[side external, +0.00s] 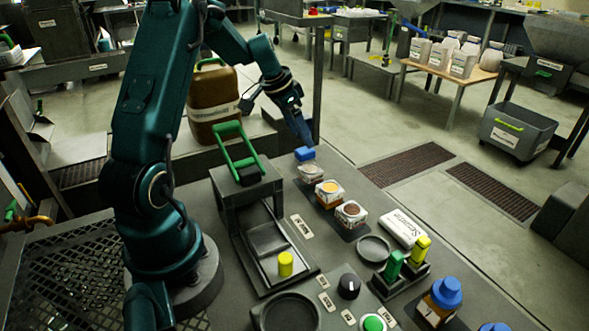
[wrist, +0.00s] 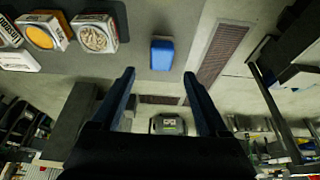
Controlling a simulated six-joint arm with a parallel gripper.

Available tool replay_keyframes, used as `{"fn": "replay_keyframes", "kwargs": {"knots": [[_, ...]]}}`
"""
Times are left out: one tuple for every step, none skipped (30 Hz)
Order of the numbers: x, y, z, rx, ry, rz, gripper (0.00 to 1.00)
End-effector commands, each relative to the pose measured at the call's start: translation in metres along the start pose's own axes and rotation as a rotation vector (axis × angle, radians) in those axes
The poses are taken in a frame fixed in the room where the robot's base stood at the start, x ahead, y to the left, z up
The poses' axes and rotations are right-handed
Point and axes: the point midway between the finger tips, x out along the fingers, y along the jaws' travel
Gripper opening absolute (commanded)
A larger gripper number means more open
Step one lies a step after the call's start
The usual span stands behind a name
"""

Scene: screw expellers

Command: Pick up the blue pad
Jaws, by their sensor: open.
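The blue pad (side external: 305,153) is a small block at the far end of the grey bench, behind the row of sample tubs. In the wrist view it is a blue rectangle (wrist: 162,54) at upper centre, lying ahead of the fingertips and roughly in line with the gap between them. My gripper (side external: 303,138) is just above and close to the pad in the side view. In the wrist view my gripper (wrist: 158,73) shows two dark fingers spread apart with nothing between them. I cannot tell the exact height of the fingertips over the pad.
A brown jug (side external: 213,100) is behind the bench. Right of the pad is open floor.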

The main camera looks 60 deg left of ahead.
Motion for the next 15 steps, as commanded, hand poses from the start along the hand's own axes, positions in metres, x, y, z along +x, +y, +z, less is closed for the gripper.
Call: {"fn": "replay_keyframes", "kwargs": {"knots": [[0.003, -0.002, 0.002, -0.008, -0.003, 0.0, 0.78], [0.005, -0.002, 0.002, -0.009, -0.003, 0.001, 0.78], [0.009, -0.002, 0.002, -0.008, -0.003, 0.0, 0.78], [0.013, -0.002, 0.002, -0.007, -0.003, 0.0, 0.78], [0.017, -0.002, 0.003, -0.007, -0.004, 0.001, 0.78], [0.022, -0.002, 0.003, -0.007, -0.004, 0.0, 0.78], [0.026, -0.002, 0.003, -0.008, -0.004, 0.0, 0.78], [0.03, -0.002, 0.003, -0.008, -0.004, 0.001, 0.78], [0.035, -0.002, 0.002, -0.007, -0.004, 0.0, 0.78], [0.038, -0.001, 0.002, -0.006, -0.004, 0.0, 0.78], [0.04, -0.001, 0.002, -0.006, -0.003, 0.0, 0.78], [0.043, -0.002, 0.002, -0.007, -0.003, 0.0, 0.78], [0.045, -0.002, 0.002, -0.007, -0.003, -0.001, 0.78], [0.047, -0.002, 0.002, -0.007, -0.002, -0.002, 0.78], [0.048, -0.002, 0.002, -0.007, -0.002, -0.003, 0.78]]}}
